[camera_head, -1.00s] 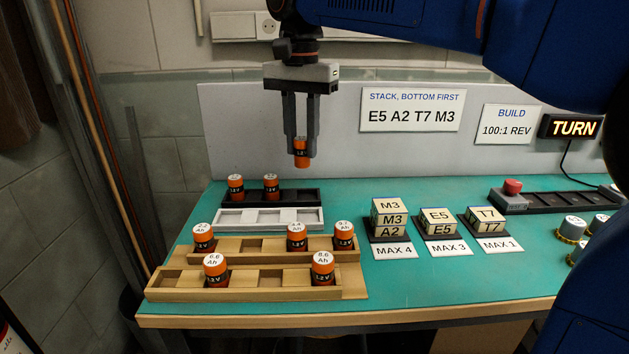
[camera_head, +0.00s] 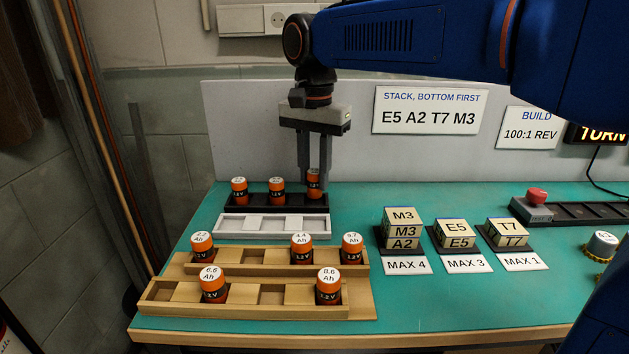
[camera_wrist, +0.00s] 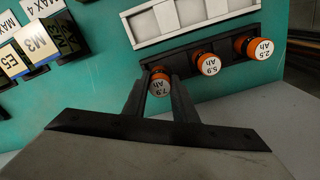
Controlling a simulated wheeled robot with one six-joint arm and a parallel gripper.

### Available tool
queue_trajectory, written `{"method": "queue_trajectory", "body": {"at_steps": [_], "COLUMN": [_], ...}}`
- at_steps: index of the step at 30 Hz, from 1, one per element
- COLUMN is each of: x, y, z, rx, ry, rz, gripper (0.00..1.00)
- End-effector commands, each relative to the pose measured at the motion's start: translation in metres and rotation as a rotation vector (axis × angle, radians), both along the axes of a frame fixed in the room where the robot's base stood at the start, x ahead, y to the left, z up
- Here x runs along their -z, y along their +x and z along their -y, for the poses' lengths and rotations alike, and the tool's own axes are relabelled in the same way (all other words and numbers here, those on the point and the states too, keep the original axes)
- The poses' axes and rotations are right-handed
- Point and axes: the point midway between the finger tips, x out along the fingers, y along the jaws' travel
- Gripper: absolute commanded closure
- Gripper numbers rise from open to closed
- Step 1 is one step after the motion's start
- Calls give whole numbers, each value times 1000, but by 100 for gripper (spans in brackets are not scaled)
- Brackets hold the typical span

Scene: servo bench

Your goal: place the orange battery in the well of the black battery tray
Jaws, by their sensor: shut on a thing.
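My gripper (camera_head: 313,187) is shut on an orange battery (camera_head: 314,176) at the right part of the black battery tray (camera_head: 222,207). The held battery looks upright, and in the wrist view its white top (camera_wrist: 159,84) reads 7.9 Ah. It is at or just above the tray's right end; I cannot tell whether it rests on the well floor. Two other orange batteries, a left one (camera_head: 239,191) and a middle one (camera_head: 277,191), stand in the black tray. In the wrist view their tops read 2.5 Ah (camera_wrist: 263,49) and 5.5 Ah (camera_wrist: 209,65).
A white tray (camera_head: 230,226) with empty wells lies just in front of the black tray. Wooden racks (camera_head: 255,312) with several batteries stand nearer. Labelled block stacks (camera_head: 403,230) stand to the right. A backboard (camera_head: 350,150) rises behind. Green bench top (camera_head: 360,205) is clear between.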

Motion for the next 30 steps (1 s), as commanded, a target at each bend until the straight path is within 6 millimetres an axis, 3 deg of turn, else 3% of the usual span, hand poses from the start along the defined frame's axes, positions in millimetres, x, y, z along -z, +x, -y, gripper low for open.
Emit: {"method": "queue_trajectory", "body": {"at_steps": [4, 15, 16, 18, 30], "x": [17, 21, 21, 21, 16], "y": [0, 0, 0, 0, 0], "z": [0, 0, 0, 0, 0], "rx": [0, 0, 0, 0, 0], "ry": [-1, 0, -1, 0, 0], "rz": [0, 0, 0, 0, 1], "gripper": [100, 100, 73, 56, 56]}}
